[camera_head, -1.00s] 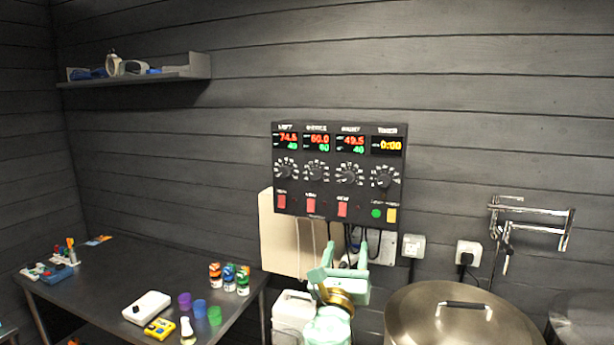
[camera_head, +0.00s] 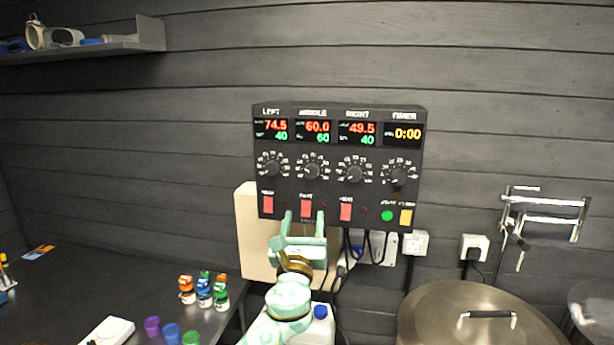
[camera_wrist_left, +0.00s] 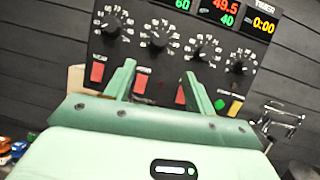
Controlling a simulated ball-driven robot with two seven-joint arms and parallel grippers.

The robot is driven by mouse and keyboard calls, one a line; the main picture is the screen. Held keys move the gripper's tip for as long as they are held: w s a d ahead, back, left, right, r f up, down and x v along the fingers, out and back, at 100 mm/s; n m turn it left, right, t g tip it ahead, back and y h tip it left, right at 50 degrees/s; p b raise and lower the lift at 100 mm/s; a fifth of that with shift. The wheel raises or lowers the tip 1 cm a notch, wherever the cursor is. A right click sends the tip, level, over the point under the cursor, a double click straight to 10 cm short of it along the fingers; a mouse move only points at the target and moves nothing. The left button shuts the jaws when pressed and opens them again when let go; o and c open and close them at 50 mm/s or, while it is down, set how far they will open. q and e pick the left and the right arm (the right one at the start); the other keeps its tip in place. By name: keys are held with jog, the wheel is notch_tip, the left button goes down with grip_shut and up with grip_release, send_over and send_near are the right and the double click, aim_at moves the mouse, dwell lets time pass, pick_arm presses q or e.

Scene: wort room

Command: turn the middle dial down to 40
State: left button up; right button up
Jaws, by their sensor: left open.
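The black control panel (camera_head: 338,195) hangs on the wall. Its middle dial (camera_head: 313,171) is a black knob in a white scale, under the MIDDLE display (camera_head: 313,132), which reads 60.0 in red and 60 in green. My left gripper (camera_head: 304,217) is open and empty, its two pale green fingers pointing up just below the dial, over the panel's lower edge by the middle red switch. In the left wrist view the middle dial (camera_wrist_left: 158,38) lies beyond the fingertips, apart from them. My right gripper is not in view.
The left dial (camera_head: 272,169), right dial (camera_head: 355,173) and timer dial (camera_head: 398,174) flank it. Red switches, including the middle one (camera_head: 306,208), sit below. Cables hang under the panel. A steel kettle lid (camera_head: 470,315) is at lower right; a dark table (camera_head: 80,285) is at left.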

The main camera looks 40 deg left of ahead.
aim_at(311, 175)
pick_arm(q)
jog(key=p+x, duration=0.1)
jog(key=x, duration=1.3)
jog(key=shift+w+a+r, duration=0.1)
jog(key=shift+w, duration=0.15)
jog(key=c, duration=1)
